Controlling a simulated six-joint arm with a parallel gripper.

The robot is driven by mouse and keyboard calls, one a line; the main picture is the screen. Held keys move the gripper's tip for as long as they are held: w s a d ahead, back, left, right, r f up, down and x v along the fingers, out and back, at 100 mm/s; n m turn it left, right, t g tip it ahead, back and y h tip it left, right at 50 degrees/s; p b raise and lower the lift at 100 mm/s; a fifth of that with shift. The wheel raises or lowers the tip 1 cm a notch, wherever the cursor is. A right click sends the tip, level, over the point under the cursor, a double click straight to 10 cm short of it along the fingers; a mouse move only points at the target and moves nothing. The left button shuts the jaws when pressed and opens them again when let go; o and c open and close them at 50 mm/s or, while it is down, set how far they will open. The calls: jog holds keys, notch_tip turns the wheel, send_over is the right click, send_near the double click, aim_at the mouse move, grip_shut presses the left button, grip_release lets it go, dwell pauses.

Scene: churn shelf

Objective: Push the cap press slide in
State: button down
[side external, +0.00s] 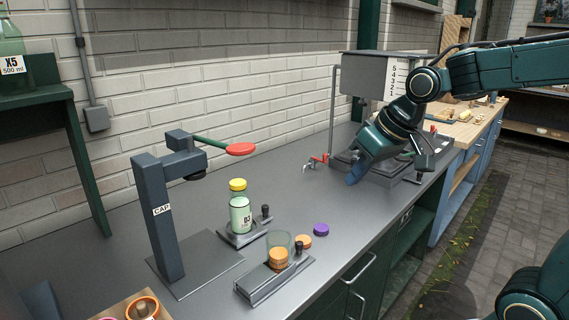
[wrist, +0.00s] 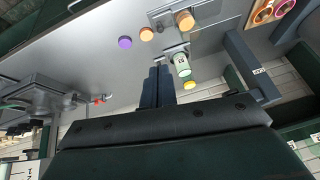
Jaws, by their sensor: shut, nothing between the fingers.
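The cap press is a dark post labelled CAP (side external: 165,230), with a green lever and red handle (side external: 240,149) reaching right. A bottle marked B3 with a yellow cap (side external: 238,186) stands upright on a small metal slide (side external: 232,240) with a black knob (side external: 265,211). The bottle is right of the press head, not under it. My gripper (side external: 356,172) is shut and empty, above the bench, right of the bottle and apart from it. In the wrist view, its fingers (wrist: 157,82) are together; the bottle (wrist: 182,64) and press post (wrist: 250,66) show to their right.
A cap holder (side external: 272,281) with stacked orange caps and a black knob stands near the bench's front edge. A loose orange cap (side external: 305,242) and a purple cap (side external: 321,229) lie beside it. Bare bench lies between gripper and bottle.

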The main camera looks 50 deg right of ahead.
aim_at(244, 220)
jog(key=w+d+f+m, duration=0.1)
jog(key=w+d+f, duration=0.3)
jog(key=w, duration=0.3)
jog(key=w+d+f+m+y, duration=0.1)
jog(key=w+d+f, duration=0.3)
jog(key=w+f, duration=0.1)
jog(key=w+d+f+m+t+y, duration=0.1)
jog(key=w+d+f, duration=0.3)
jog(key=w, duration=0.4)
jog(key=shift+w+f, duration=0.15)
jog(key=shift+w, duration=0.2)
jog(key=shift+a+f, duration=0.1)
jog(key=x, duration=0.9)
jog(key=shift+w+a+f, duration=0.15)
jog(key=shift+f, duration=0.15)
jog(key=shift+w+a, duration=0.25)
jog(key=shift+a, duration=0.25)
jog(key=shift+w+a, duration=0.25)
jog(key=shift+a, duration=0.25)
jog(key=shift+w+a, duration=0.45)
jog(key=shift+a, duration=0.35)
jog(key=a, duration=1.2)
jog(key=shift+a, duration=0.35)
